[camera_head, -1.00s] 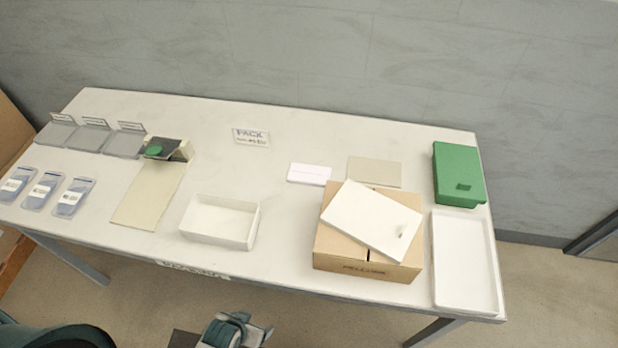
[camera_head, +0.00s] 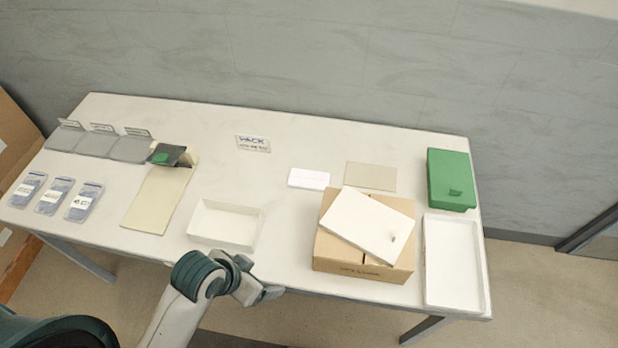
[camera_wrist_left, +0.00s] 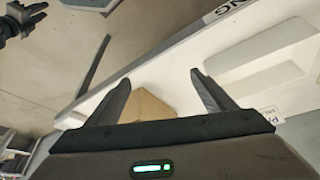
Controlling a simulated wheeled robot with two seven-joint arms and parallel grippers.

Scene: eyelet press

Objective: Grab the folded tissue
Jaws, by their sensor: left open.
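A small white flat rectangle (camera_head: 309,178), which looks like the folded tissue, lies on the table behind the cardboard box, in front of the wall. My left gripper (camera_head: 262,293) is at the table's front edge, below the open white box and well apart from the white rectangle. In the left wrist view, the left gripper (camera_wrist_left: 160,76) has its two fingers spread, with nothing between them; I cannot make out the tissue there. A dark gripper-like shape (camera_wrist_left: 15,22) at the top left of that view may be my right gripper; its jaws are unclear.
The open white box (camera_head: 226,224) stands near the front edge. The cardboard box (camera_head: 362,268) carries a tilted white lid (camera_head: 367,225). A beige sheet (camera_head: 371,176) lies beside the white rectangle. A green box (camera_head: 451,179) and a white tray (camera_head: 455,297) are at right.

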